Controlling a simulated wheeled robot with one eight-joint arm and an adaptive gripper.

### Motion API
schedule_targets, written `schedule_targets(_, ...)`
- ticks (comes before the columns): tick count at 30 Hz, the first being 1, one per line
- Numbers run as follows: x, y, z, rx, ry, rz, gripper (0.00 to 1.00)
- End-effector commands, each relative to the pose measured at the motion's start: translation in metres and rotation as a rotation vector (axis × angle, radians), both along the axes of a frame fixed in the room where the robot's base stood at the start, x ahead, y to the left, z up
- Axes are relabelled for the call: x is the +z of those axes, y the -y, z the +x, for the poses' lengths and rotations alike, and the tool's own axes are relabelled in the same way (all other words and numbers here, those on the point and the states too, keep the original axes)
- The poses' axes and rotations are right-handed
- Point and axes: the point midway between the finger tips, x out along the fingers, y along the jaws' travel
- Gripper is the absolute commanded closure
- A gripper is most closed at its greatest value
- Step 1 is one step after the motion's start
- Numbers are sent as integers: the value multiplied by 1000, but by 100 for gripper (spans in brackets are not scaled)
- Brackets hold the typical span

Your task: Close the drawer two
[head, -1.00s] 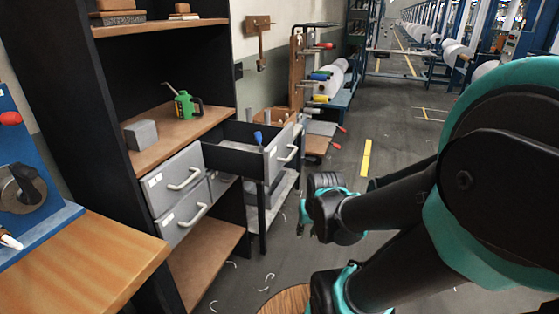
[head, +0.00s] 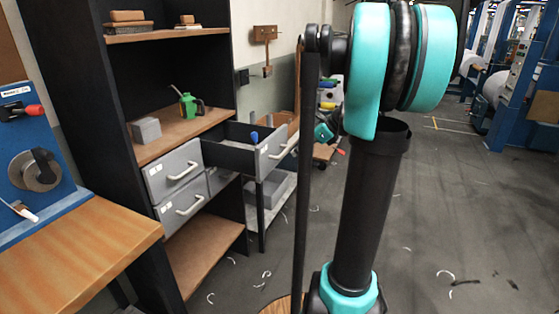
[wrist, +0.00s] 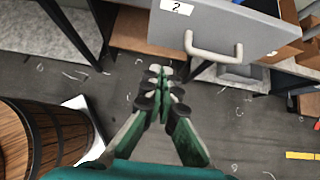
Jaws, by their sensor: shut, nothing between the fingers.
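Drawer two (head: 268,152) is pulled out to the right from the shelf unit in the head view, with its dark inside showing. Its grey front (wrist: 235,22) fills the top of the wrist view, with a white label reading 2 and a pale bar handle (wrist: 215,53). My gripper (wrist: 160,75) is shut and empty. In the wrist view its tips appear just below the drawer front, left of the handle; I cannot tell how far off they are. In the head view my arm hides most of the gripper.
Two shut grey drawers (head: 175,170) sit left of the open one. A green oil can (head: 188,104) and a grey block (head: 146,130) stand on the shelf above. A wooden barrel (wrist: 50,140) is at lower left in the wrist view.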

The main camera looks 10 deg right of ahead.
Motion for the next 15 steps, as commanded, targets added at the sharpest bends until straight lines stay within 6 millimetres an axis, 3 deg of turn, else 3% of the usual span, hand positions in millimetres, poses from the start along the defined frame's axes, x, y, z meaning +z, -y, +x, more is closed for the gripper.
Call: schedule_targets(15, -65, -54, 37, 6, 2, -4, 100)
